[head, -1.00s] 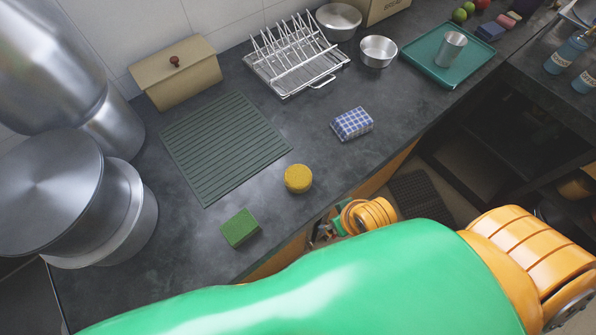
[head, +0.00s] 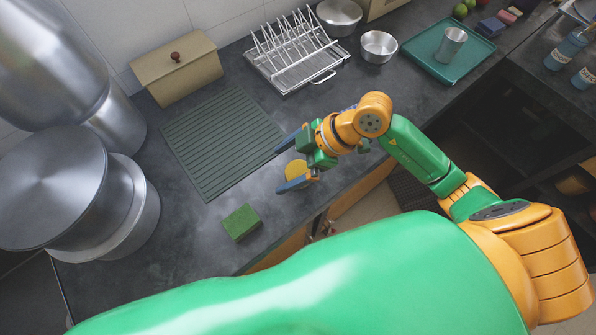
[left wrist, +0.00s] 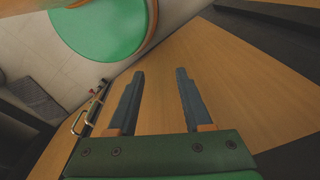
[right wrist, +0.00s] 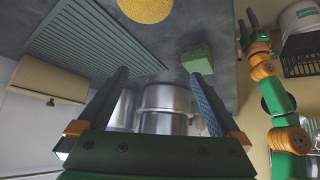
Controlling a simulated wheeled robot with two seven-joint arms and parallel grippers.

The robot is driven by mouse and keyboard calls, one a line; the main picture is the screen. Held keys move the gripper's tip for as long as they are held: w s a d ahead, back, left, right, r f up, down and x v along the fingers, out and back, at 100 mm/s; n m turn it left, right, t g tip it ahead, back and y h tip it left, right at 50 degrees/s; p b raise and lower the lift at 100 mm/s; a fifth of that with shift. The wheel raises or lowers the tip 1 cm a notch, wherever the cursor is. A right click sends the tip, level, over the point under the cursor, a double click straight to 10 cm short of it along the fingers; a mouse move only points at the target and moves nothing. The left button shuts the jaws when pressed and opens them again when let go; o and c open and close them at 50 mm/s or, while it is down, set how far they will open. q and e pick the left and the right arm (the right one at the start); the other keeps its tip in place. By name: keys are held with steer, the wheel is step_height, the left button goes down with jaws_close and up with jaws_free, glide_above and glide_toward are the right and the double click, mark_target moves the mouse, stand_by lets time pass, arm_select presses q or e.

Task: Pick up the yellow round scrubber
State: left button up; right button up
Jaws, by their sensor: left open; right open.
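The yellow round scrubber (head: 295,170) lies on the dark counter, partly covered by my right gripper (head: 281,168) in the head view. That gripper is open, with one finger showing on each side of the scrubber; whether it is above it or at its height is unclear. In the right wrist view the scrubber (right wrist: 146,8) is cut off at the top edge, and nothing is between the fingers (right wrist: 159,76). My left gripper (left wrist: 158,72) is open and empty in the left wrist view, over a wooden surface. It also shows in the right wrist view (right wrist: 247,18).
A green sponge (head: 241,222) lies near the counter's front edge. A ribbed green mat (head: 222,145) is behind. Large steel canisters (head: 60,190) stand at left. A dish rack (head: 293,55), steel bowl (head: 379,46) and teal tray (head: 425,60) stand farther back.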

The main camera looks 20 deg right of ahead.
mark_target(298, 171)
steer(key=d+f+h, duration=0.1)
steer(key=d, duration=0.1)
steer(key=d+m+h, duration=0.1)
steer(key=d, duration=0.1)
steer(key=d+f+m+h, duration=0.1)
steer(key=d, duration=0.1)
steer(key=shift+w+f, duration=0.3)
steer(key=shift+f, duration=0.05)
steer(key=x, duration=0.7)
steer(key=shift+w+p, duration=0.1)
steer(key=shift+p, duration=0.2)
steer(key=shift+r, duration=0.1)
steer(key=c, duration=1.2)
steer(key=shift+o, duration=0.2)
steer(key=shift+r, duration=0.1)
steer(key=shift+r, duration=0.3)
steer(key=r, duration=0.3)
steer(key=shift+s+a+r, duration=0.1)
steer(key=shift+s+r, duration=0.15)
steer(key=shift+s, duration=0.1)
steer(key=s+a+r+p, duration=0.2)
steer(key=s+r+p, duration=0.6)
steer(key=s, duration=0.5)
steer(key=shift+r+p, duration=0.4)
steer(key=shift+p, duration=0.4)
